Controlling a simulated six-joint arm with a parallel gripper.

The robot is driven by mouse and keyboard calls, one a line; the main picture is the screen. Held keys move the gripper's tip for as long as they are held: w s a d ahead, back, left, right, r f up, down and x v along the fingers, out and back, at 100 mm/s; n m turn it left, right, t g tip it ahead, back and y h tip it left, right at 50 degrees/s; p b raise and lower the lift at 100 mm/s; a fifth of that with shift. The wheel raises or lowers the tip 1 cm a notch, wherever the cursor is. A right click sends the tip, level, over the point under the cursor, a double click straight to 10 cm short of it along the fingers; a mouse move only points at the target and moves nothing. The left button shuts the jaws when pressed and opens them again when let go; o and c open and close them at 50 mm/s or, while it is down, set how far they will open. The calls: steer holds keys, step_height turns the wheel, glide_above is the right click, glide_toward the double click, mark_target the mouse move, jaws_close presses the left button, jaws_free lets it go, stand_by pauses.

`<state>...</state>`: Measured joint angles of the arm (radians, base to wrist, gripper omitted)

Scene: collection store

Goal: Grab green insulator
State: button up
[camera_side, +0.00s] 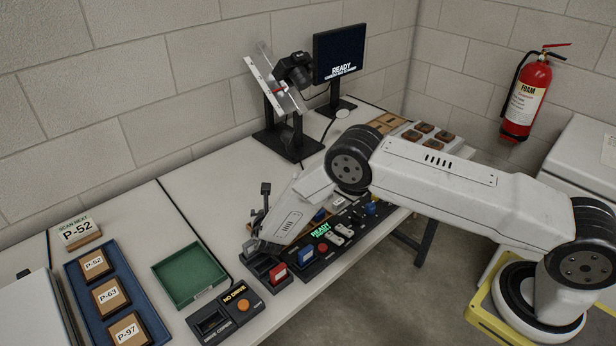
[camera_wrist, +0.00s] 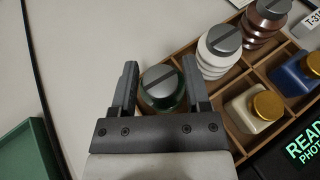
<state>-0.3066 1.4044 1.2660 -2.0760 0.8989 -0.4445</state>
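The green insulator (camera_wrist: 163,90), with a grey slotted cap, shows between my gripper's two fingers (camera_wrist: 159,80) in the wrist view. It is near the left end of a wooden compartment tray (camera_wrist: 247,143). One finger stands on each side of it, and I see no clear gap on either side. I cannot tell whether the fingers press on it or whether it is raised; its lower part is hidden. In the side view my gripper (camera_side: 256,243) is low over the bench, and the green insulator cannot be made out there.
A white insulator (camera_wrist: 218,48) and a brown insulator (camera_wrist: 268,18) stand in the same row. A cream jar (camera_wrist: 252,108) and a blue jar (camera_wrist: 296,74), with gold lids, are close on the right. A green tray (camera_side: 190,275) lies left of my gripper; bare bench lies behind it.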

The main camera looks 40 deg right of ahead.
jaws_close()
steer(key=shift+f, duration=0.1)
steer(key=shift+s, duration=0.1)
steer(key=shift+r, duration=1.6)
steer(key=s+d+r, duration=0.1)
steer(key=s+r, duration=0.9)
steer(key=s, duration=0.3)
steer(key=shift+s+d, duration=0.15)
steer(key=shift+s, duration=0.2)
